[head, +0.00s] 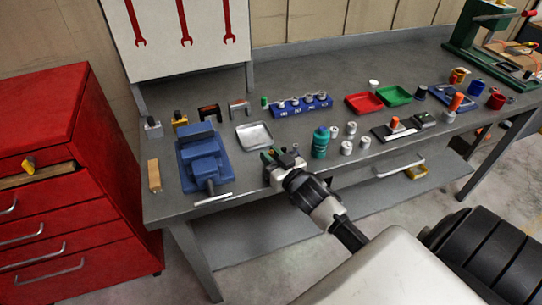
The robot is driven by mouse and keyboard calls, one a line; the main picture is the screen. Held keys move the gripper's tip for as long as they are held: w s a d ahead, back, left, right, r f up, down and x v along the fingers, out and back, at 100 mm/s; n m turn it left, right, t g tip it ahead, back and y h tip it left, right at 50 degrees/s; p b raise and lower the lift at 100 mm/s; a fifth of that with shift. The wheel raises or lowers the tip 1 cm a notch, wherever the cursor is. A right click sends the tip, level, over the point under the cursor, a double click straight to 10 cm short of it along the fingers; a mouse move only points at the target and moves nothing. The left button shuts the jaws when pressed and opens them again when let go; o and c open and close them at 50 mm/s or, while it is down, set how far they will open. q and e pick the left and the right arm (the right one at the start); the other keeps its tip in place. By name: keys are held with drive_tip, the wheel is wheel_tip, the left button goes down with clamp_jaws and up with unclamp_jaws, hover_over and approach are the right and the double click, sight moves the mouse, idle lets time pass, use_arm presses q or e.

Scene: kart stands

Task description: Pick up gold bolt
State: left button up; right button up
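I cannot make out a gold bolt for certain; at this size no bolt shape is clear. My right gripper (282,155) is over the front edge of the grey workbench (228,201), just below the metal tray (254,135) and left of the green bottle (320,142). Its fingers point away from me, and small dark and metallic shapes show around the tips. I cannot tell whether it is open or shut, or whether it holds anything. The gripper hides a small patch of bench. My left gripper is out of view.
A blue vise (203,158) stands left of the gripper. A blue socket rack (301,105), red bin (364,102) and green bin (394,95) lie farther back. Several silver cylinders stand right of the bottle. A red drawer cabinet (60,210) is at the left.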

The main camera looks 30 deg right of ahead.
clamp_jaws()
